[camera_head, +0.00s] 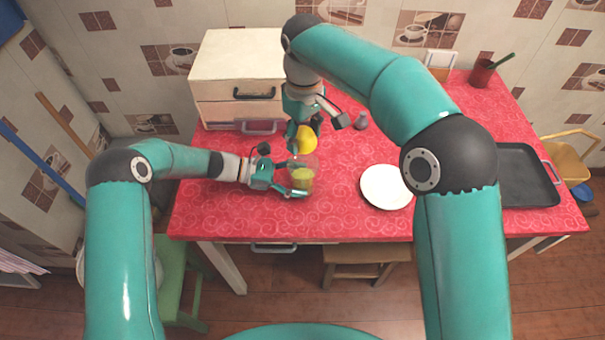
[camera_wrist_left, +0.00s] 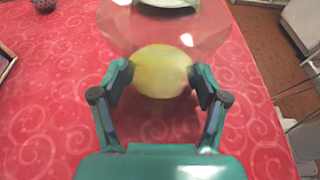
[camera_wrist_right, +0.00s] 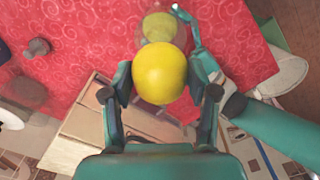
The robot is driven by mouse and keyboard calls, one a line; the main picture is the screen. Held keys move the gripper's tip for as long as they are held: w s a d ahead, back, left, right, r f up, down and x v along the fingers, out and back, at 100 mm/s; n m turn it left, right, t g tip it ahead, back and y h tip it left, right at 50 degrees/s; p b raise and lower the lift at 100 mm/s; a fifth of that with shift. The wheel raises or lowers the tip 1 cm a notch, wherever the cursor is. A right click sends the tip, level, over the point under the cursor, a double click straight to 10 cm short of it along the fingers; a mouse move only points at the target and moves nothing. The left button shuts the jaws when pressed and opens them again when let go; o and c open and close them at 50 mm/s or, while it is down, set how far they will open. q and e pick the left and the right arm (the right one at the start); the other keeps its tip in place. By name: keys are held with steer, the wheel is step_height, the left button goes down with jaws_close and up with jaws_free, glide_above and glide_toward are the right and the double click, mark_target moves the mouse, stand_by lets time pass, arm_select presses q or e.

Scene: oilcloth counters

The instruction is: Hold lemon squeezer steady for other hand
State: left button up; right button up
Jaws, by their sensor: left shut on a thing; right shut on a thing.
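The lemon squeezer (camera_head: 301,180) is a clear glass-like piece with a yellow-green body, standing on the red counter in the head view. My left gripper (camera_head: 294,178) is shut on it from the left. In the left wrist view the squeezer's pale yellow body (camera_wrist_left: 161,72) sits between both fingers, under a wide clear rim. My right gripper (camera_head: 305,139) is shut on a bright yellow lemon (camera_head: 307,137), just behind and above the squeezer. In the right wrist view the lemon (camera_wrist_right: 160,73) hides part of the squeezer (camera_wrist_right: 159,26). I cannot tell whether they touch.
A cream drawer box (camera_head: 240,85) stands behind the grippers at the left. A small grey shaker (camera_head: 361,121) stands right of my right gripper. A white plate (camera_head: 385,187) lies to the right, with a black tray (camera_head: 527,182) farther right. The counter's front strip is clear.

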stand_by(0.3)
arm_select(q)
steer(key=o, duration=0.9)
steer(key=shift+c, duration=0.2)
steer(key=shift+a, duration=0.1)
steer(key=v, duration=1.1)
steer(key=shift+a+r, duration=0.1)
steer(key=shift+a, duration=0.3)
